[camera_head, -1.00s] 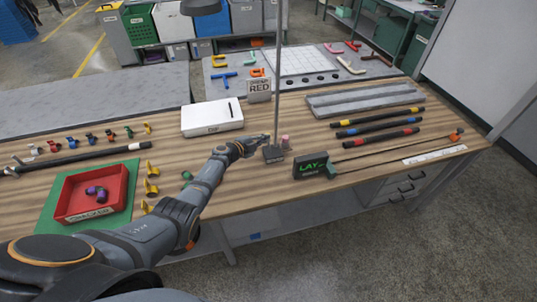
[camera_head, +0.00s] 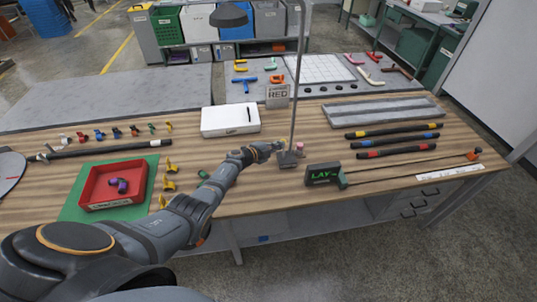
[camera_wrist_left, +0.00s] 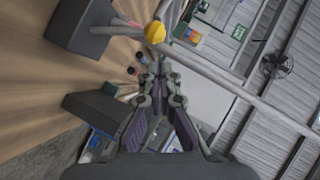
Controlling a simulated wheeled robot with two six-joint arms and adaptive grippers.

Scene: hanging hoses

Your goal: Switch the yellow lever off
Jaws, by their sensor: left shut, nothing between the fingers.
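A yellow knob (camera_wrist_left: 155,33) on a short stem, which looks like the yellow lever, sticks out from a dark grey box (camera_wrist_left: 80,27) in the wrist view. In the head view the grey box (camera_head: 288,160) stands near the table's front edge, at the foot of a thin upright pole. My left gripper (camera_head: 272,147) is just left of that box and partly covers the lever there. In the wrist view its fingers (camera_wrist_left: 154,68) are closed and empty, their tips just below the knob; I cannot tell if they touch it. My right gripper is not in view.
A black box with green letters (camera_head: 323,174) stands right of the grey box. The pole (camera_head: 297,85) rises behind my gripper. A white box (camera_head: 230,121) lies behind my left arm, and a red tray (camera_head: 90,192) is at the left. Dark hoses (camera_head: 393,131) lie at the right.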

